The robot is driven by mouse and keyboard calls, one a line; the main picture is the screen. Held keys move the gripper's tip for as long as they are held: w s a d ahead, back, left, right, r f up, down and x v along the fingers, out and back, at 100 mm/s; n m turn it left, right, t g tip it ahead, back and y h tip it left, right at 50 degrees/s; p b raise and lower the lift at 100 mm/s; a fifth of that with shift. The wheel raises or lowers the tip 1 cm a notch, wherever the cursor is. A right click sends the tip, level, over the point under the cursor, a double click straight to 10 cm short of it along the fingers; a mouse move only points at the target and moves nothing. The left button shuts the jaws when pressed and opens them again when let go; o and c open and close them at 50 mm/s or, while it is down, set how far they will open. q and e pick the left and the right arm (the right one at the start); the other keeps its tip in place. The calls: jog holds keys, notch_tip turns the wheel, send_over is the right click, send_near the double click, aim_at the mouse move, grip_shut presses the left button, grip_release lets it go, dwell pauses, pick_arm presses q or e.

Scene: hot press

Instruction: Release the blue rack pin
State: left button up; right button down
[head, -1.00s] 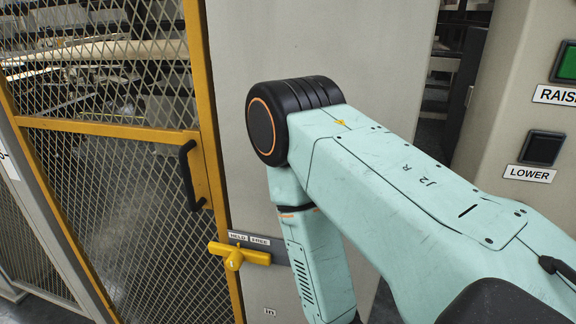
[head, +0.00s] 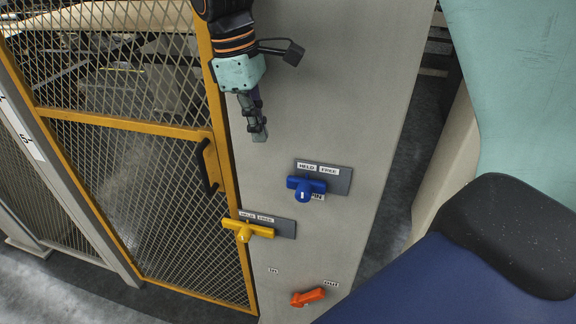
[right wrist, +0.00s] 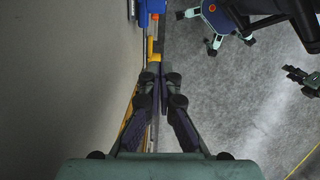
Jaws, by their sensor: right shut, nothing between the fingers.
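The blue rack pin (head: 305,188) is a T-shaped handle on a grey slide plate (head: 342,181) on the pale panel. Its bar lies toward the plate's left, HELD end, and the FREE end is bare. My right gripper (head: 258,135) is shut and empty, pointing down, above and left of the blue pin and apart from it. In the right wrist view its fingers (right wrist: 161,78) are together, with a blue part (right wrist: 150,10) beyond them at the top. My left gripper is not clearly seen.
A yellow handle (head: 246,230) on a similar plate sits lower left of the blue pin. An orange handle (head: 308,297) is below. A yellow-framed mesh door (head: 125,130) with a black pull (head: 206,167) stands left. The panel around the blue pin is clear.

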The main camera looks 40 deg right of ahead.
send_near(288, 178)
notch_tip(288, 178, down, 6)
jog(key=a, duration=0.2)
jog(key=s, duration=0.1)
jog(key=s+d+f, duration=0.1)
jog(key=s+d, duration=0.1)
jog(key=shift+s+d+f, duration=0.1)
jog(key=shift+s+f, duration=0.15)
jog(key=shift+f, duration=0.05)
jog(key=shift+w, duration=0.1)
jog(key=shift+w, duration=0.15)
dwell(0.3)
